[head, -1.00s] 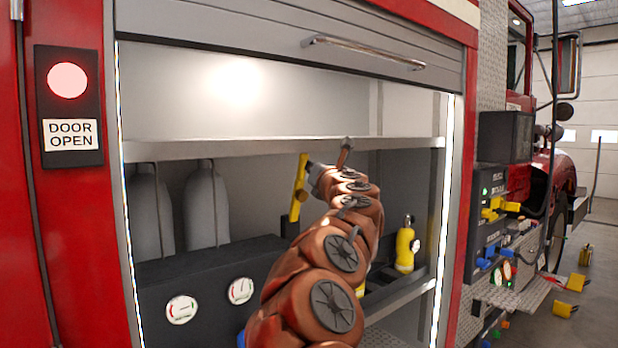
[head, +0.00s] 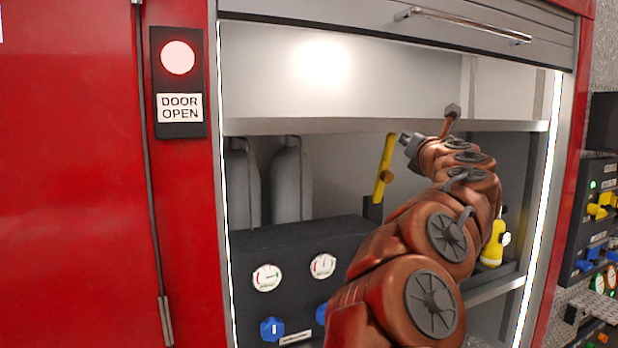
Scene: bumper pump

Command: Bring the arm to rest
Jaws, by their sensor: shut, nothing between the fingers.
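My brown arm (head: 435,240) reaches up from the bottom of the head view in front of the open compartment. Its small grey end, my gripper (head: 407,142), is just below the shelf edge and points up and left. It looks shut and empty, though it is small in the picture. A yellow lever (head: 385,165) stands upright just left of it, with a narrow gap that shows between them in the picture. Depth between them is hard to judge. My arm hides part of the compartment's lower right.
A grey shelf (head: 340,126) crosses the compartment close to my gripper. Two grey cylinders (head: 292,185) stand behind a dark panel with gauges (head: 267,278) and blue knobs (head: 272,328). A yellow bottle (head: 493,243) is to the right. The rolled-up door (head: 330,19) hangs above.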

